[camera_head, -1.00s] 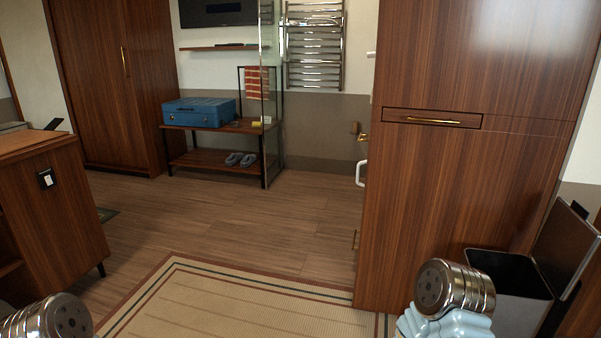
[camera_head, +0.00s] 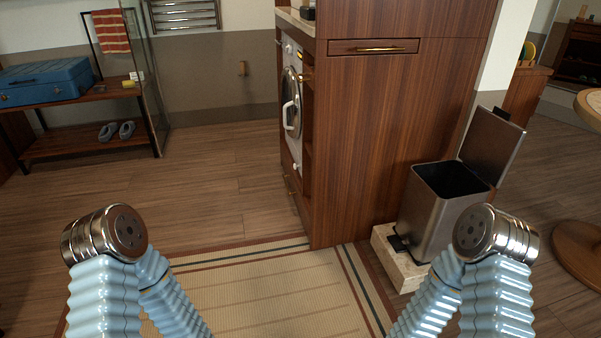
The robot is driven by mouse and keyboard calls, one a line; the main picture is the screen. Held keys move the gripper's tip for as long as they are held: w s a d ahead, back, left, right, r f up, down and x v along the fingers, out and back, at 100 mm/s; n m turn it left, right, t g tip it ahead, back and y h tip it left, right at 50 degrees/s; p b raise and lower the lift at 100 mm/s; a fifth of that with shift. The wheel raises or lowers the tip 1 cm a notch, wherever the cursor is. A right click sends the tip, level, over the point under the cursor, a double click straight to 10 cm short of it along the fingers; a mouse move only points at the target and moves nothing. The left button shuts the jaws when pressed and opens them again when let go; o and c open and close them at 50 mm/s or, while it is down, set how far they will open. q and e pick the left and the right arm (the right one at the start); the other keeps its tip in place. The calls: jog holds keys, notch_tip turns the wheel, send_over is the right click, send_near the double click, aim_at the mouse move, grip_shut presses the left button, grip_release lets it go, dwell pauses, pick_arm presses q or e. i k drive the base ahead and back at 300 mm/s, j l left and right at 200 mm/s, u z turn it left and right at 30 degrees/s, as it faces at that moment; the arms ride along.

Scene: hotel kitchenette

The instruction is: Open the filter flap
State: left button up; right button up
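A white washing machine (camera_head: 291,75) is built into the side of the wooden cabinet right of centre. I see its front at a steep angle, with a round dark door (camera_head: 290,103) and a white door handle (camera_head: 292,117). I cannot make out a filter flap on the narrow sliver of the lower front. Both my arms show at the bottom of the view as blue ribbed links with chrome joints, well short of the machine. Neither gripper is in view.
The wooden cabinet (camera_head: 385,130) has a brass-handled drawer (camera_head: 373,48). An open pedal bin (camera_head: 435,213) stands on a stone block (camera_head: 383,255) to its right. A striped rug (camera_head: 265,300) lies ahead. A low bench (camera_head: 80,145) with a blue case (camera_head: 45,83) stands left. Floor left of the cabinet is clear.

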aim_at(299, 167)
jog(key=i+j+z, duration=0.15)
jog(key=i, duration=0.2)
jog(key=i+j+z, duration=0.1)
jog(key=i+j, duration=0.2)
jog(key=i+z, duration=0.15)
jog(key=i, duration=0.3)
jog(key=i+j+z, duration=0.1)
jog(key=i, duration=0.3)
jog(key=i+j+z, duration=0.15)
jog(key=i, duration=0.3)
jog(key=i+j+z, duration=0.15)
jog(key=i+j, duration=0.15)
jog(key=i, duration=0.1)
